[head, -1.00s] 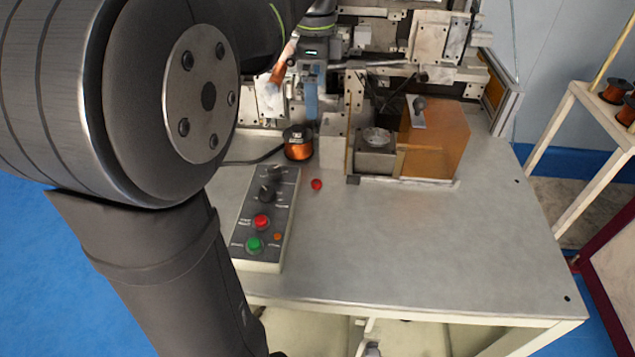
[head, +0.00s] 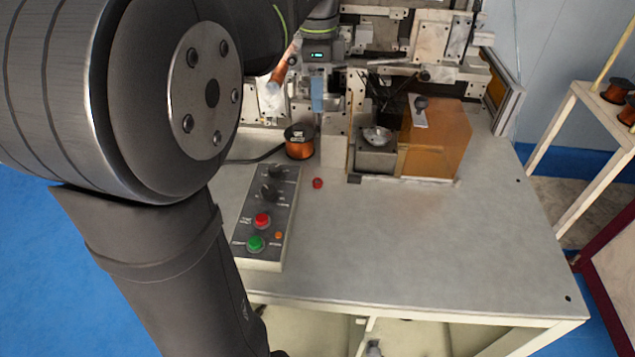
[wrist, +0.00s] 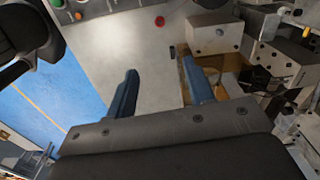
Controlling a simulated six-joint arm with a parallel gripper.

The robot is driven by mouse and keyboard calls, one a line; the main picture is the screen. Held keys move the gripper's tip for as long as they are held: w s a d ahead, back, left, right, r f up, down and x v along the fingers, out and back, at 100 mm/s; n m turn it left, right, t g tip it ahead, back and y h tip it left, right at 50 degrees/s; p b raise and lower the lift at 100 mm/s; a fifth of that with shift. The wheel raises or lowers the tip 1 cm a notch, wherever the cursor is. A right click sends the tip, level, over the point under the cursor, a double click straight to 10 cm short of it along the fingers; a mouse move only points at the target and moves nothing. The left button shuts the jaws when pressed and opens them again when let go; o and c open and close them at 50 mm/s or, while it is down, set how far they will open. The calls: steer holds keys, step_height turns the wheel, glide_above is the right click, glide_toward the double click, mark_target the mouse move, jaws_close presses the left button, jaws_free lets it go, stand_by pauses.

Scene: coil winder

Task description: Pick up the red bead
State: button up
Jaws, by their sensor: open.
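The red bead (head: 317,183) lies on the bare metal tabletop, just right of the control box's upper end in the head view. In the wrist view the bead (wrist: 160,21) shows near the top middle, beyond the fingertips. My gripper (wrist: 160,72) is open, with its two blue fingers apart and nothing between them. The bead is not touched by either finger. In the head view only a blue part of my gripper shows, below the wrist and farther back than the bead.
A control box (head: 265,218) with red and green buttons stands left of the bead. A copper wire spool (head: 299,142) stands behind it. The winder's orange-sided block (head: 435,140) is at the back right. The tabletop (head: 420,235) is clear at the front right.

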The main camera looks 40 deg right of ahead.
step_height(320, 180, down, 5)
steer(key=n, duration=0.8)
glide_above(318, 181)
steer(key=f, duration=1.2)
steer(key=shift+d+f, duration=0.25)
steer(key=shift+d, duration=0.05)
steer(key=shift+a+f, duration=0.15)
steer(key=shift+f, duration=1.2)
steer(key=shift+a+f, duration=0.15)
steer(key=shift+f, duration=1.2)
steer(key=shift+c, duration=0.5)
steer(key=c, duration=0.9)
